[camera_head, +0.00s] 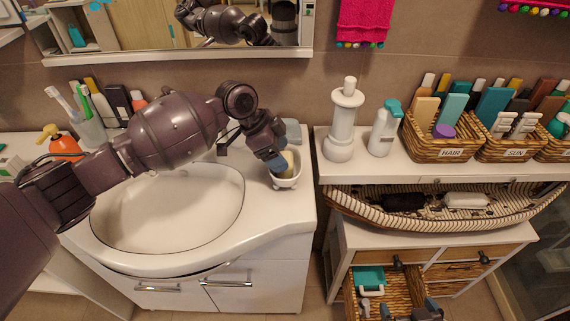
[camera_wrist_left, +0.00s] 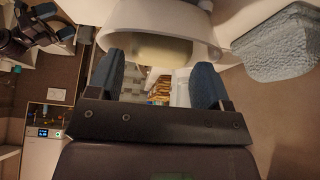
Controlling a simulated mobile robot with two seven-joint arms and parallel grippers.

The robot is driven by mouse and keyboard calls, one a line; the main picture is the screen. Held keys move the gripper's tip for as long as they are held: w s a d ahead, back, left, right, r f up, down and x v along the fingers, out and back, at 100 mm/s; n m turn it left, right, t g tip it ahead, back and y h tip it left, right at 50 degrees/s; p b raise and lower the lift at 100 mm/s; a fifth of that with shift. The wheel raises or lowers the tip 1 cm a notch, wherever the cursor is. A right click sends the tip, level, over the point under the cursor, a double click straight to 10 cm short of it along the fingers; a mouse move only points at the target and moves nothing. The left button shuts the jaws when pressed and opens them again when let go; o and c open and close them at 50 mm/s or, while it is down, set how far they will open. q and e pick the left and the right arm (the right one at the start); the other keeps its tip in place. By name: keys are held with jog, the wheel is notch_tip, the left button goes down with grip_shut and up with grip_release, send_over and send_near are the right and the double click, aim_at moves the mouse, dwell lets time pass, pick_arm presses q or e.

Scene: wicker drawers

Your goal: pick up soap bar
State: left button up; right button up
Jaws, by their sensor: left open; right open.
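A pale yellow soap bar (camera_head: 288,160) sits in a white cup-shaped holder (camera_head: 288,181) at the right end of the sink counter. In the left wrist view the soap bar (camera_wrist_left: 150,48) shows inside the holder's rim (camera_wrist_left: 165,18). My left gripper (camera_head: 279,163) is at the holder, with its blue fingers apart and the soap between or just beyond them. I cannot tell whether they touch it. My right gripper (camera_head: 409,311) is partly in view at the bottom edge, open, by the open wicker drawer.
A blue-grey block (camera_head: 291,131) lies behind the holder; it also shows in the left wrist view (camera_wrist_left: 280,45). The sink basin (camera_head: 170,210) is left. A white dispenser (camera_head: 344,125) and wicker baskets (camera_head: 440,147) stand on the right shelf. The open wicker drawer (camera_head: 407,285) is below.

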pick_arm(q)
jog(key=shift+x, duration=1.1)
jog(key=shift+c, duration=0.3)
jog(key=c, duration=0.5)
jog(key=shift+r, duration=0.1)
